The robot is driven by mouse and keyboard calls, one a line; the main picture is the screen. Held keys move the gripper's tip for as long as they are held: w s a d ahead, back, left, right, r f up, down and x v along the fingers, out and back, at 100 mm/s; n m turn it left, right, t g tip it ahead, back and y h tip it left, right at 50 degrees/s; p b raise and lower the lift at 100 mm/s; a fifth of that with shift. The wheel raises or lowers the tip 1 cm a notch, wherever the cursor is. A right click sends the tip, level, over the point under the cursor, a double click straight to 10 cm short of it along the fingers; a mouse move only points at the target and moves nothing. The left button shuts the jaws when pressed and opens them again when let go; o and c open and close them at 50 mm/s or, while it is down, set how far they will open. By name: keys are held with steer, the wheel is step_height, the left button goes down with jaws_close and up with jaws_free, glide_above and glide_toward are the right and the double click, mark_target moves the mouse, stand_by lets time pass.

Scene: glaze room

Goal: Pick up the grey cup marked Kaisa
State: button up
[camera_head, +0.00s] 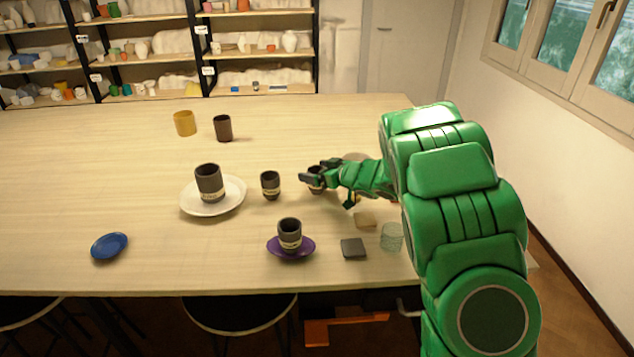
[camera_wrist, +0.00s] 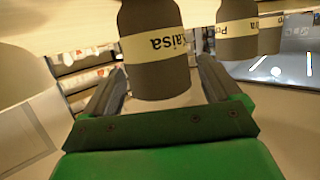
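The grey cup marked Kaisa (camera_wrist: 155,55) is dark grey with a cream name band. It stands between my gripper's fingers in the wrist view, where the lettering appears upside down. My gripper (camera_wrist: 160,75) is open, one finger on each side of the cup, with a narrow gap visible. In the head view my gripper (camera_head: 310,175) reaches in from the right and partly hides this cup (camera_head: 316,184) on the table. A second banded cup (camera_wrist: 235,35), its label only partly readable, stands close by in the wrist view.
On the table (camera_head: 150,265), a small dark cup (camera_head: 270,184) stands just left of my gripper. Other dark cups stand on a white plate (camera_head: 233,204) and a purple saucer (camera_head: 276,248). A glass (camera_head: 391,237) and two coasters (camera_head: 353,248) (camera_head: 365,220) lie nearer the front.

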steer(key=c, duration=1.1)
steer(key=shift+r, duration=0.1)
steer(key=shift+r, duration=0.25)
steer(key=s+r, duration=0.4)
steer(key=s+d+r, duration=0.1)
steer(key=s+r, duration=0.3)
steer(key=s, duration=0.1)
steer(key=s+r, duration=0.4)
steer(key=s, duration=0.1)
steer(key=shift+d+r, duration=0.2)
steer(key=shift+d, duration=0.1)
